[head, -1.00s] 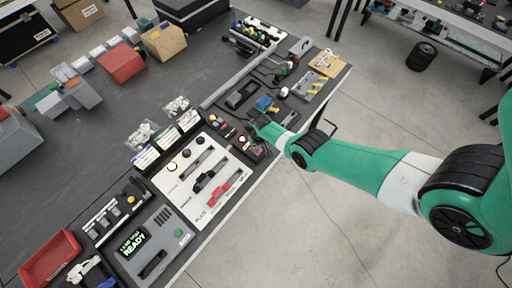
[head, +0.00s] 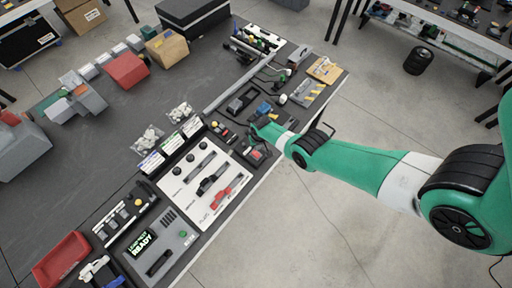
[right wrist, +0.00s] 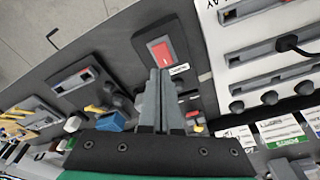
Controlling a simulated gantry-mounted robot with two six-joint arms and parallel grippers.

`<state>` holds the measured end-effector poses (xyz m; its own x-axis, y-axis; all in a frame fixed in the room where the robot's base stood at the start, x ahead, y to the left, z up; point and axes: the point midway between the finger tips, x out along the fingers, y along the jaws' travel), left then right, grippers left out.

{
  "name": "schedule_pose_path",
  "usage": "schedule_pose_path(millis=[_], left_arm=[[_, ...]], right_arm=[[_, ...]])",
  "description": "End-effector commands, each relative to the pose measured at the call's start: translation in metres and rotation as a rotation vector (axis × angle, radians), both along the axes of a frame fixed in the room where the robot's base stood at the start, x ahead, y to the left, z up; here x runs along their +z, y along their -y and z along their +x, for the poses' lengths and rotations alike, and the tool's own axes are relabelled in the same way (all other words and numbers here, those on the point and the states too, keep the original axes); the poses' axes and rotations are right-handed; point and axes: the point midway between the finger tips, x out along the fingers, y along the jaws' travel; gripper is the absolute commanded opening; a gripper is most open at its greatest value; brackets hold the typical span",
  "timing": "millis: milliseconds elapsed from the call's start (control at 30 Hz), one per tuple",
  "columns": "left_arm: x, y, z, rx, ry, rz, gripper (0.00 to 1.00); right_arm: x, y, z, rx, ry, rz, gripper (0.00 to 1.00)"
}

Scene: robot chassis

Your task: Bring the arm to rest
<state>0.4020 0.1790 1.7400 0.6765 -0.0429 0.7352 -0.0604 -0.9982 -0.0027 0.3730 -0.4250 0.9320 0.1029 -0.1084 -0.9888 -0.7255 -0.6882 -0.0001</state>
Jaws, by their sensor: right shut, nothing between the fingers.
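My right arm (head: 365,168) is green with white and black joints and reaches in from the right over the front edge of the workbench. Its hand points down at the bench, and its fingertips are hidden in the head view. In the right wrist view my right gripper (right wrist: 159,75) is shut, with its two grey fingers together and nothing between them. The fingertips appear just beside a dark box with a red rocker switch (right wrist: 161,48); I cannot tell whether they touch it. My left gripper is in neither view.
A white panel (head: 228,205) with black knobs and slotted tool holders lies beside the hand. A grey box (head: 172,262) with a green READY display and a red tray (head: 60,262) stand at the lower left. Tools crowd the bench's far right end. The floor (head: 320,235) is clear.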

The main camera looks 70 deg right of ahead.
Motion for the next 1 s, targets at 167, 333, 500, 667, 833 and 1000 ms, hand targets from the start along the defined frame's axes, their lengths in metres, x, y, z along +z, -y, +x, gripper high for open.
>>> schedule_pose_path(millis=[167,333,500,667,833,1000], left_arm=[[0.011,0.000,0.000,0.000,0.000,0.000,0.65],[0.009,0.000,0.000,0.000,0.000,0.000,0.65],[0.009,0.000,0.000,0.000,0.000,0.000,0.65],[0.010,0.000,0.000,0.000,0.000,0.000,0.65],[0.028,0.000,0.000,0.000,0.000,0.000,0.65],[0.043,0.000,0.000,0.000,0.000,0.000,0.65]], right_arm=[[0.010,0.000,0.000,0.000,0.000,0.000,0.00],[0.009,0.000,0.000,0.000,0.000,0.000,0.00],[0.009,0.000,0.000,0.000,0.000,0.000,0.00],[0.010,-0.001,0.000,0.002,0.000,0.000,0.00],[0.038,-0.029,0.032,0.090,0.026,-0.013,0.00],[0.125,-0.050,0.129,0.201,0.240,-0.103,0.00]])
